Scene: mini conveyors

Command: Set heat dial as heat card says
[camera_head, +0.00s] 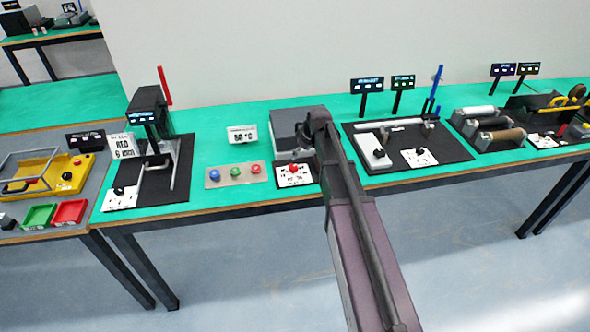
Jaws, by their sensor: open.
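The heat card (242,133) is a small white sign standing on the green table. It reads a two-digit number with °C; the first digit is too small to be sure, 50 or 60. The likely heat dial (293,169) is a red knob on a white scale plate at the table's front edge, before a grey box (287,129). The scale marks and pointer are too small to read. My gripper (301,154) hangs just above and behind the red knob, partly hidden by my arm. It is open; contact with the knob cannot be told.
A plate with blue, green and red buttons (235,174) lies left of the dial. A black press-like machine (149,115) with a red lever stands further left. A black board (407,145) with two more dials lies right of my arm. Green table shows behind the buttons.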

